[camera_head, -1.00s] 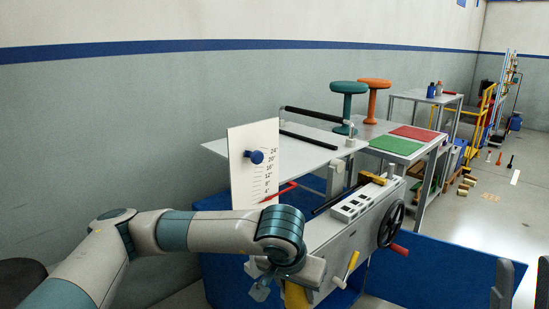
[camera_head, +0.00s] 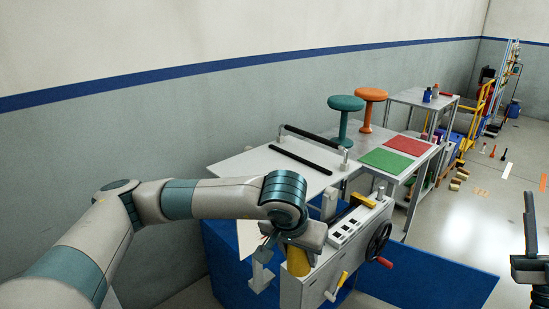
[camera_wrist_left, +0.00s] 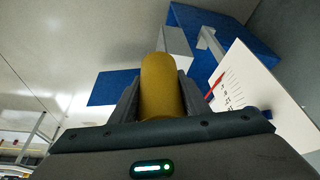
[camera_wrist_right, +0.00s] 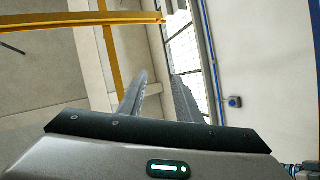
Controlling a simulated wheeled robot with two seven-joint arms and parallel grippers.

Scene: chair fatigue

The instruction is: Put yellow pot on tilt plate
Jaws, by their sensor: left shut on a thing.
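The yellow pot (camera_head: 298,262) is a plain dark-yellow cylinder, partly hidden by my gripper in the head view. My left gripper (camera_head: 280,252) is shut on it, and the left wrist view shows the pot (camera_wrist_left: 160,88) between both fingers. It is held in the air at the near side of the machine, apart from the tilt plate. The tilt plate (camera_head: 240,163) is a pale flat panel with black bars, up and behind the gripper. My right gripper (camera_head: 530,265) is at the right edge; its fingers (camera_wrist_right: 158,85) are apart and empty.
The white angle scale (camera_wrist_left: 252,85) is beside the left gripper, mostly hidden by my arm in the head view. The machine has a black handwheel (camera_head: 379,241). Green (camera_head: 386,161) and red (camera_head: 409,145) mats and two stools stand on the table behind.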

